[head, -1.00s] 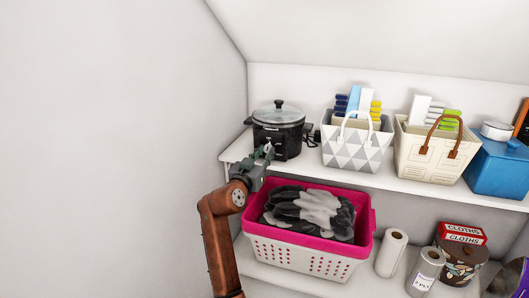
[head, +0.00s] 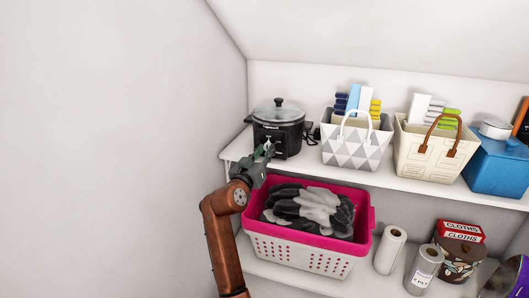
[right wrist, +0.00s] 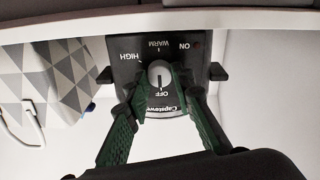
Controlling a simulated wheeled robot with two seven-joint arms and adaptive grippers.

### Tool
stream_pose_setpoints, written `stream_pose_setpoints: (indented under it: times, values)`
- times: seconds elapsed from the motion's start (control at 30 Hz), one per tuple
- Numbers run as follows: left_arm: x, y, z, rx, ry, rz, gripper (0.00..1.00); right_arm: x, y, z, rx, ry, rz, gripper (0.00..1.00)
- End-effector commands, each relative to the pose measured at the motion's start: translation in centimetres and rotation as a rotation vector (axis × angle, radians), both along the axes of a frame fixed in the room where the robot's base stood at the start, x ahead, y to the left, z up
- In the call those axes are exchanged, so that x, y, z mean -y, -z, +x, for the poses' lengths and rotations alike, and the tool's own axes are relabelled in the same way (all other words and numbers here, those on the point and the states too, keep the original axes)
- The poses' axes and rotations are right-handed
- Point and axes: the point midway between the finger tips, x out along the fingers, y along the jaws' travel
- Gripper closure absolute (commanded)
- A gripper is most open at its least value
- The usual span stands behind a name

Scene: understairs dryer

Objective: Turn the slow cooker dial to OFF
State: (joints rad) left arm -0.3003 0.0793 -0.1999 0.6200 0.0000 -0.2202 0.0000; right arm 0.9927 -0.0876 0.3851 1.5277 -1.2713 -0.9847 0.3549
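The slow cooker (head: 277,131) is black with a glass lid and stands at the left end of the upper shelf. Its dial (right wrist: 160,74) is a pale round knob on the front panel, which appears upside down in the right wrist view. OFF, WARM, HIGH and ON are printed around it. The dial's mark looks roughly in line with OFF and WARM; I cannot tell exactly where it points. My right gripper (head: 267,151), with green fingers, is at the cooker's front. Its fingertips (right wrist: 162,82) close in on both sides of the dial. My left gripper is out of view.
A pink-rimmed laundry basket (head: 300,249) stands below my right gripper. A grey-and-white patterned basket (head: 350,146) is right of the cooker, then a cream basket (head: 430,150) and a blue box (head: 497,170). The wall at left is bare.

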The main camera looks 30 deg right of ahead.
Motion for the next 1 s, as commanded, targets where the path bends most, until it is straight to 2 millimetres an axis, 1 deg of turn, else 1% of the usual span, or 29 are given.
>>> stream_pose_setpoints:
  times: [0.03,0.23,0.47,0.57,0.67,0.73,1.0]
  values:
    - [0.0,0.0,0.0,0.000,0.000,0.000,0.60,0.0,-0.1,0.0,0.001,0.000,-0.001,0.74]
    - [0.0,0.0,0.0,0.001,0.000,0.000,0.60,0.0,0.0,0.0,0.001,0.000,0.001,0.61]
    - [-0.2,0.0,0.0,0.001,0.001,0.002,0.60,0.0,0.0,0.0,0.000,0.000,0.001,0.61]
    - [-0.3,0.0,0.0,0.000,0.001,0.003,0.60,-0.3,0.1,-0.2,0.000,0.000,0.001,0.61]
    - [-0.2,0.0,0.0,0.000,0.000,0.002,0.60,-1.3,0.2,-0.9,0.001,-0.001,0.002,0.61]
    - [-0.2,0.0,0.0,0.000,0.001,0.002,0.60,-2.2,0.3,-1.7,0.000,-0.002,0.003,0.61]
    - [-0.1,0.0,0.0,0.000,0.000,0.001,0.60,-6.6,0.7,-5.2,0.000,-0.002,0.003,0.61]
